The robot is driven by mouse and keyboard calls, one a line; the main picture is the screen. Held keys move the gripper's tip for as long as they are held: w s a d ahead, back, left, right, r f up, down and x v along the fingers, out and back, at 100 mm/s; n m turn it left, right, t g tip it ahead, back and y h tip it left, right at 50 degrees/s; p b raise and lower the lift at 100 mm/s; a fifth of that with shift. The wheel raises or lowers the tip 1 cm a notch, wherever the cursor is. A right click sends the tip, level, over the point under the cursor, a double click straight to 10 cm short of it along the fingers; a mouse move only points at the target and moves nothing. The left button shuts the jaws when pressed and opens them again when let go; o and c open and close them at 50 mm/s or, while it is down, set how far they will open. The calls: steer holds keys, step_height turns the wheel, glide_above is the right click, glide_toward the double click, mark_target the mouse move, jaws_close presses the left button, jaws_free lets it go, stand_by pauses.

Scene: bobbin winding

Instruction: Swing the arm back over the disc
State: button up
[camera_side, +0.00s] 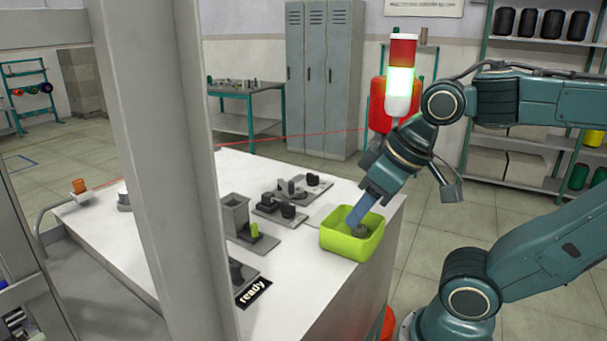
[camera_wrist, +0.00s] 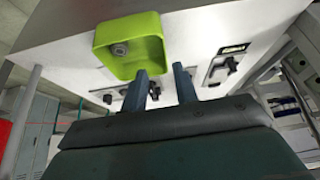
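My gripper (camera_side: 357,217) points down at the green bin (camera_side: 345,246) in the side view, its blue fingers overlapping the opening. In the wrist view my gripper (camera_wrist: 160,72) has its two fingers apart with nothing between them, their tips near the bin's edge. A small grey round piece (camera_side: 359,231) lies in the bin; it shows clear of the fingers in the wrist view (camera_wrist: 120,48). A pale round thing (camera_side: 124,199) sits at the table's left, partly behind the grey post; I cannot tell whether it is the disc.
The white table (camera_side: 305,285) carries several grey fixtures (camera_side: 281,206) left of the bin and a "ready" label (camera_side: 254,292). A grey post (camera_side: 165,170) hides part of the table. A thin red line (camera_side: 290,137) crosses behind. A signal tower (camera_side: 400,78) glows green.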

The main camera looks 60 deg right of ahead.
steer(key=w+d+r+m+g, duration=0.2)
steer(key=w+m, duration=0.2)
steer(key=w, duration=0.1)
steer(key=w+d+r+m+g, duration=0.1)
steer(key=w+d+r+m, duration=0.15)
steer(key=w+m, duration=0.25)
steer(key=m+g, duration=0.3)
steer(key=m, duration=0.6)
glide_above(291, 182)
steer(key=shift+f, duration=0.1)
steer(key=shift+f, duration=0.2)
steer(key=shift+f, duration=3.6)
